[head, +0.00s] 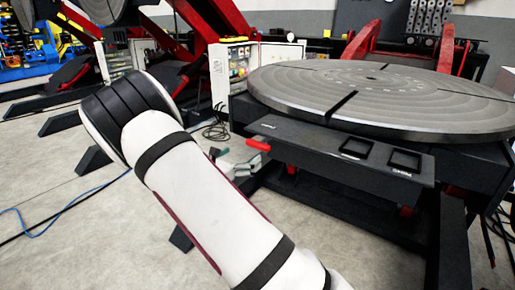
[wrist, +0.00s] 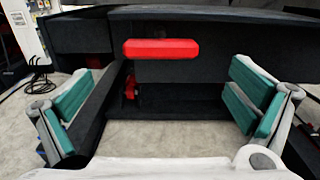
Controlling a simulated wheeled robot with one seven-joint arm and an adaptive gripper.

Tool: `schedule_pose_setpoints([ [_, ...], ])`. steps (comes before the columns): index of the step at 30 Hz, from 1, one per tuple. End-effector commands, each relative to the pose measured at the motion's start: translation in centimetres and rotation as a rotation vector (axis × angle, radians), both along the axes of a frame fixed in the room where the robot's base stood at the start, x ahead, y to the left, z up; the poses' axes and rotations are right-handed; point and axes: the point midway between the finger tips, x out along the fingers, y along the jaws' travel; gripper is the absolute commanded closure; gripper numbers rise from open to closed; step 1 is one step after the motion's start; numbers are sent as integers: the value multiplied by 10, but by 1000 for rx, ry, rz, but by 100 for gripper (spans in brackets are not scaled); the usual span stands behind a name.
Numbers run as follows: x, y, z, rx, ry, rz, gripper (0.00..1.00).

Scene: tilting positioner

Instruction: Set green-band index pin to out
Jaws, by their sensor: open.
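My gripper (wrist: 158,95) is open and empty, with its teal-padded fingers wide apart in the wrist view. A red bar-shaped handle (wrist: 161,48) lies level ahead of it, above and between the fingers and apart from them. In the head view the red handle (head: 258,145) sits at the left end of the dark front panel, with my gripper (head: 237,160) just below and left of it, partly hidden by my arm. I cannot make out a green band on any pin, so I cannot tell which part is the green-band index pin.
The round grey positioner table (head: 385,95) lies level above the dark front panel (head: 320,150). The panel carries two black square frames (head: 404,160) with small labels. A white control cabinet (head: 235,70) and loose cables (head: 216,130) stand to the left.

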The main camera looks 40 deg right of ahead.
Motion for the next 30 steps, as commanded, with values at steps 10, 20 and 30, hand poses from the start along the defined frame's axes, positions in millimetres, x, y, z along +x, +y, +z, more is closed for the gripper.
schedule_pose_setpoints([
  [10,22,-63,-1,0,-1,-3,0],
  [20,30,-85,0,0,0,-2,0],
  [30,30,-86,0,1,0,-1,20],
])
